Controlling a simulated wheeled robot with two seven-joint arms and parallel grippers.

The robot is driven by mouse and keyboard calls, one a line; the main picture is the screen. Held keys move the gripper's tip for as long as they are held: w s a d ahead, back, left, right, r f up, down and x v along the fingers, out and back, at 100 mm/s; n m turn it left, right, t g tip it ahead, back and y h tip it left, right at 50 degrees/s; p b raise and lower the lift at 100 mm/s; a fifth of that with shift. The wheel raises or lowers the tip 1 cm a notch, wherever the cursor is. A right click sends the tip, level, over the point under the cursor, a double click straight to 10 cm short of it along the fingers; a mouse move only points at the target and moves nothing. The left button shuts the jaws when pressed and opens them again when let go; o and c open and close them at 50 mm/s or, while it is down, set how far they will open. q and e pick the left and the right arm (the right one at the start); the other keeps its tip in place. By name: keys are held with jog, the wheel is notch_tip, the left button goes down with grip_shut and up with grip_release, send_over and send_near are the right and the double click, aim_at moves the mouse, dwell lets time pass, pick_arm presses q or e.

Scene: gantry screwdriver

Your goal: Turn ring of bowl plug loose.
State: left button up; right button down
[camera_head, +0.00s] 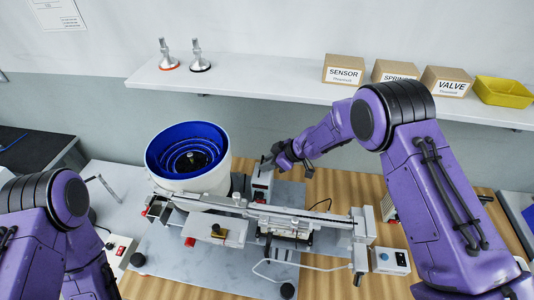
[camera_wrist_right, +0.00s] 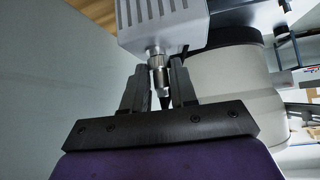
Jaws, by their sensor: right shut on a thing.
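The bowl plug (camera_wrist_right: 159,72) shows in the right wrist view as a metal connector with a ring, joined to the grey vented box (camera_wrist_right: 165,22). My right gripper (camera_wrist_right: 160,82) has one dark finger on each side of the plug and is shut on it. In the head view my right gripper (camera_head: 271,160) is at the top of the grey box (camera_head: 262,184), just right of the blue bowl (camera_head: 188,135) in its white drum. There the plug is too small to make out. My left arm shows at the lower left, but its gripper is out of view.
A linear rail (camera_head: 265,210) crosses in front of the bowl and box. A shelf (camera_head: 240,80) behind carries small cardboard boxes (camera_head: 345,70), a yellow bin (camera_head: 503,92) and two metal feet. The white drum (camera_wrist_right: 235,85) stands close beside the right gripper.

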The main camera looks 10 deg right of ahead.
jog(key=shift+w+d+f+n+g+y+b, duration=0.15)
jog(key=shift+n+g+y+b, duration=0.45)
jog(key=shift+n, duration=0.5)
jog(key=shift+w+n+g, duration=0.1)
jog(key=shift+n+g, duration=0.6)
jog(key=shift+b, duration=0.3)
jog(key=c, duration=0.9)
grip_release()
jog(key=shift+o, duration=0.2)
